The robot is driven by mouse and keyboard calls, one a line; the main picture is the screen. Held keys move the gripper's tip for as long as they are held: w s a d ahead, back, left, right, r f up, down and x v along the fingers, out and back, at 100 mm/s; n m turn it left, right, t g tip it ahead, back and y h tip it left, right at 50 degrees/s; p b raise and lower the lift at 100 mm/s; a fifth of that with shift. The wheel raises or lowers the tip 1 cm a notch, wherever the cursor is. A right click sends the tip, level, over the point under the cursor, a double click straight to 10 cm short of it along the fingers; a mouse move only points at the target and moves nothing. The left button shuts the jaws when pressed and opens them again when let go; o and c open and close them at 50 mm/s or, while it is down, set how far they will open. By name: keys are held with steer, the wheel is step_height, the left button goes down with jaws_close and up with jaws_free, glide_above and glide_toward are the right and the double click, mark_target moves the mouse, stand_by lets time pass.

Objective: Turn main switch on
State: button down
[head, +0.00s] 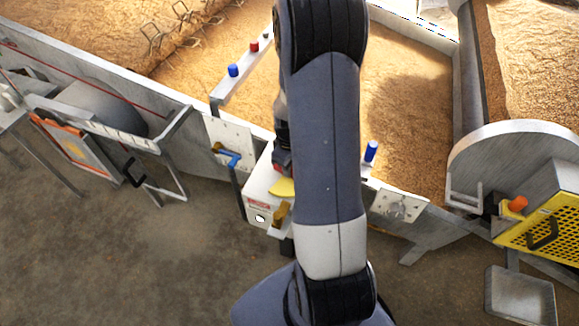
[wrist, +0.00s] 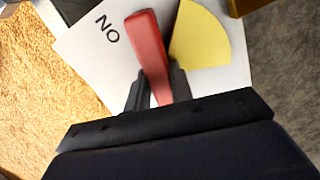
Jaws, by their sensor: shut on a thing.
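The main switch is a red handle (wrist: 148,40) on the white face of a box (head: 260,192), seen in the wrist view with a printed ON label (wrist: 108,28), upside down in the picture, to its left. A yellow sector (wrist: 203,40) lies just right of the handle; it also shows in the head view (head: 283,187). My gripper (wrist: 157,88) is shut on the red handle, with a dark finger on each side of it. In the head view my arm hides most of the gripper and part of the box.
A rail with blue and red knobs (head: 233,70) crosses the grain trough (head: 410,80) behind. A yellow guard (head: 540,228) stands at right. Floor at lower left is clear.

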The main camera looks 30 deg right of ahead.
steer(key=shift+d+n, duration=0.1)
steer(key=shift+n, duration=1)
steer(key=shift+w, duration=0.1)
steer(key=c, duration=1.2)
jaws_free()
steer(key=shift+c, duration=0.2)
step_height(320, 180, up, 11)
steer(key=p, duration=0.1)
steer(key=shift+f, duration=0.2)
